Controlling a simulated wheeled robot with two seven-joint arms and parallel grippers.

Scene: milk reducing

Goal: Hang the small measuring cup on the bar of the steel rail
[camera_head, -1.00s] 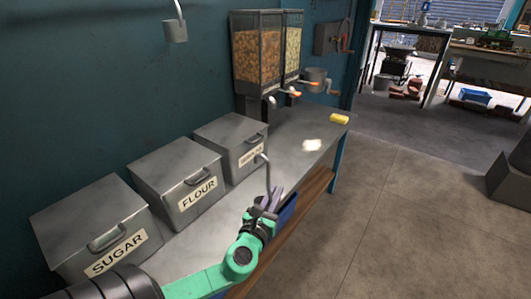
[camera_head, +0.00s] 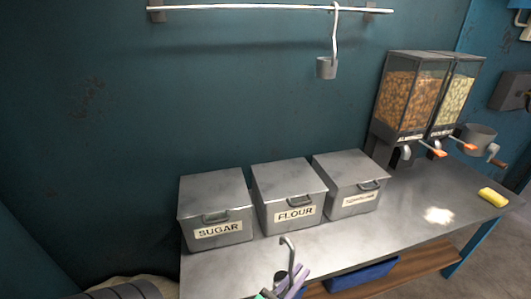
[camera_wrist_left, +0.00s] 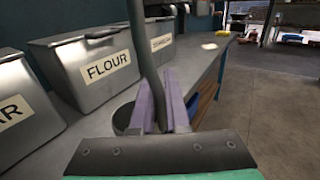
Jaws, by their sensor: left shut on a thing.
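The steel rail (camera_head: 240,8) runs along the top of the teal wall. A grey measuring cup (camera_head: 327,68) hangs by its hooked handle from the right part of its bar. My left gripper (camera_head: 293,281) is low in the head view, in front of the bins and well below the rail. It is shut on the upright handle of the small measuring cup (camera_head: 290,252), whose hooked end points up. In the left wrist view the handle (camera_wrist_left: 149,60) rises between the purple fingers (camera_wrist_left: 160,103). The held cup's bowl is mostly hidden. My right gripper is not in view.
Metal bins marked SUGAR (camera_head: 216,203) and FLOUR (camera_head: 289,190), and a third bin (camera_head: 348,178), stand along the wall. Grain dispensers (camera_head: 411,95) and a yellow sponge (camera_head: 493,197) are at right. The wall left of the hanging cup is clear.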

